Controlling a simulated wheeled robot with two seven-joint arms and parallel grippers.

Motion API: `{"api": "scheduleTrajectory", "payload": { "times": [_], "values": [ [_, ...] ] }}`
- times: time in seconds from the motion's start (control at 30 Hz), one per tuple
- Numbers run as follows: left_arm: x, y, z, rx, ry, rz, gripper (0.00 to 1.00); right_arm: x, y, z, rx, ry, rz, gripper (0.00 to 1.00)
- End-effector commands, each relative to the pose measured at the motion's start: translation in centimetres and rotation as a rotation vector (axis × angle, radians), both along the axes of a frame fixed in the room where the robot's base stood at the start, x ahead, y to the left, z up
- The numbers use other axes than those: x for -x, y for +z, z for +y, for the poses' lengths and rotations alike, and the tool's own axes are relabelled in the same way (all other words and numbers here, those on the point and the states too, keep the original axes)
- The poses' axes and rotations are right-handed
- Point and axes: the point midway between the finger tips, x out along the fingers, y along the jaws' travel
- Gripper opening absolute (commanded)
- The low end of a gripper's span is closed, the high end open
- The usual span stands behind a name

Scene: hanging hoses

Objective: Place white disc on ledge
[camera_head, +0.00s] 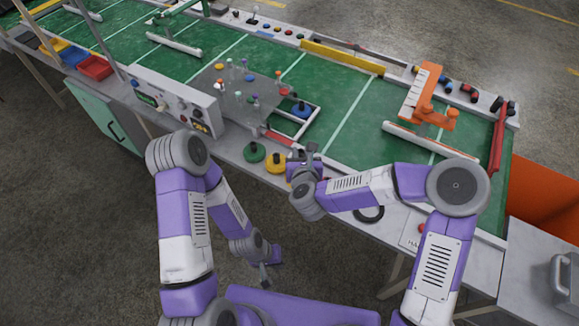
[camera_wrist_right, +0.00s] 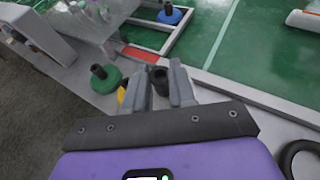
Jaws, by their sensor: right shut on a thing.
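My right gripper (camera_head: 309,153) is over the grey front ledge (camera_head: 236,143), just right of the yellow disc. Its fingers (camera_wrist_right: 167,80) are shut on a dark knob (camera_wrist_right: 159,76), which shows between them in the wrist view. No white disc is clearly visible; anything under the knob is hidden by the fingers. A green disc (camera_head: 254,152) and a yellow disc (camera_head: 276,162), each with a black knob, sit on the ledge. A blue disc (camera_head: 303,109) lies inside a white frame on the green table. My left gripper (camera_head: 264,275) hangs low over the floor, too small to read.
A grey control box (camera_head: 175,100) stands left of the discs. A clear panel with coloured pegs (camera_head: 240,92) is behind them. A black ring (camera_head: 370,214) lies on the ledge, right of the gripper. An orange device (camera_head: 427,100) stands on the table at right.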

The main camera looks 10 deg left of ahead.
Motion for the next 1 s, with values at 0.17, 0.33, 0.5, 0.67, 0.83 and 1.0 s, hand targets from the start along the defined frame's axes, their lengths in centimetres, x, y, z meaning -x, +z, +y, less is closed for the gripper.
{"api": "scheduleTrajectory", "payload": {
  "times": [0.17,0.33,0.5,0.67,0.83,1.0],
  "values": [
    [0.0,-1.2,0.0,0.0,0.0,0.0,0.0,0.0,-3.3,-0.1,-0.001,0.0,0.001,0.0],
    [0.0,-1.4,0.0,0.0,0.0,0.0,0.0,-0.1,-4.4,-0.1,-0.001,-0.001,-0.001,0.0],
    [0.0,-2.3,0.0,0.0,0.0,0.0,0.0,-0.1,-6.9,-0.1,-0.001,0.0,0.001,0.0],
    [0.0,-2.4,0.0,0.0,0.0,0.0,0.0,-0.1,-7.5,-0.1,-0.001,-0.002,-0.003,0.0],
    [0.0,-2.4,0.0,0.0,0.0,0.0,0.0,-0.1,-7.5,-0.1,-0.001,-0.001,-0.003,0.0],
    [0.0,-2.8,0.0,0.0,0.0,0.0,0.0,-0.1,-7.9,-0.1,-0.001,-0.001,-0.001,0.28]
  ]
}}
